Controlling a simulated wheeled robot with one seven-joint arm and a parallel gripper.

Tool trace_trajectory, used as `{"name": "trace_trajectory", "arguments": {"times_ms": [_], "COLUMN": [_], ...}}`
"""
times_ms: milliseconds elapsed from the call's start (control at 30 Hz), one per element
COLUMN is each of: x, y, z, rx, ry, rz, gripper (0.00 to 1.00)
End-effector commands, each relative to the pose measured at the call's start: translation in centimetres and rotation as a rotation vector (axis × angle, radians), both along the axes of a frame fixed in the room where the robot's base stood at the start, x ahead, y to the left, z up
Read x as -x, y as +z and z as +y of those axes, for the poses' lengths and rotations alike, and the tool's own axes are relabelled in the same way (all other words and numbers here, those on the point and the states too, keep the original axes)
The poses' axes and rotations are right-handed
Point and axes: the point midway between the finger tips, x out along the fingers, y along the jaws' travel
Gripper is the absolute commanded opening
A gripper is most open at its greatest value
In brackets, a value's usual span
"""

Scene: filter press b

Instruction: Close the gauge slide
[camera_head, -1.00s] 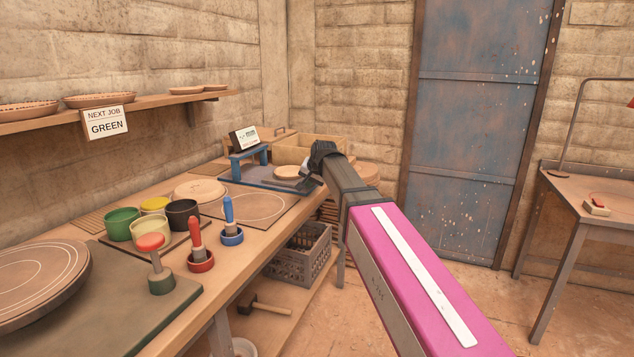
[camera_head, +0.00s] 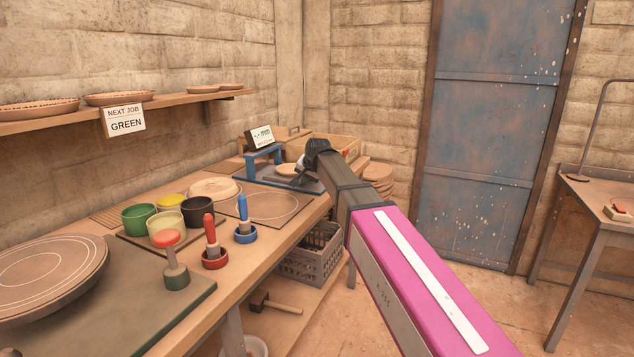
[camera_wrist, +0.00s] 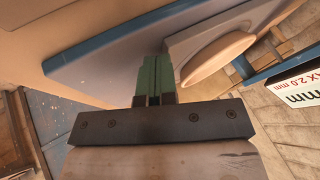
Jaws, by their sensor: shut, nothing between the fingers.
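The gauge (camera_head: 264,159) stands at the far end of the bench, a blue bridge over a grey base with blue edges. Its slide carries a pale round clay disc (camera_head: 287,170), partly out on the right side of the bridge. In the wrist view the disc (camera_wrist: 217,60) sits on a light grey plate (camera_wrist: 190,40), near the blue bridge (camera_wrist: 245,66). My gripper (camera_head: 301,178) is at the slide's right end. Its green fingers (camera_wrist: 154,72) are shut and empty, close beside the plate; I cannot tell whether they touch it.
A white sign (camera_head: 261,137) stands on the bridge. Wooden boxes (camera_head: 335,148) stand behind. Glaze pots (camera_head: 166,222) and coloured-handled tools (camera_head: 211,240) stand on the near bench. A crate (camera_head: 312,255) sits below. The floor to the right is open.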

Motion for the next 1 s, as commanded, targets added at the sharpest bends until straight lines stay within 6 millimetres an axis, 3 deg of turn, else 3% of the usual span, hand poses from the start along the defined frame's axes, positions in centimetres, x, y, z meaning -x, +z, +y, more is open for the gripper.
{"name": "trace_trajectory", "arguments": {"times_ms": [33, 200, 500, 1000], "x": [-0.8, -2.1, -3.6, -4.1], "y": [0.0, 0.0, 0.1, 0.0], "z": [1.5, 5.1, 9.6, 11.2], "rx": [0.000, 0.001, 0.000, -0.004], "ry": [0.003, 0.002, 0.001, 0.000], "rz": [0.001, 0.000, -0.001, -0.001], "gripper": [0.00, 0.00, 0.00, 0.00]}}
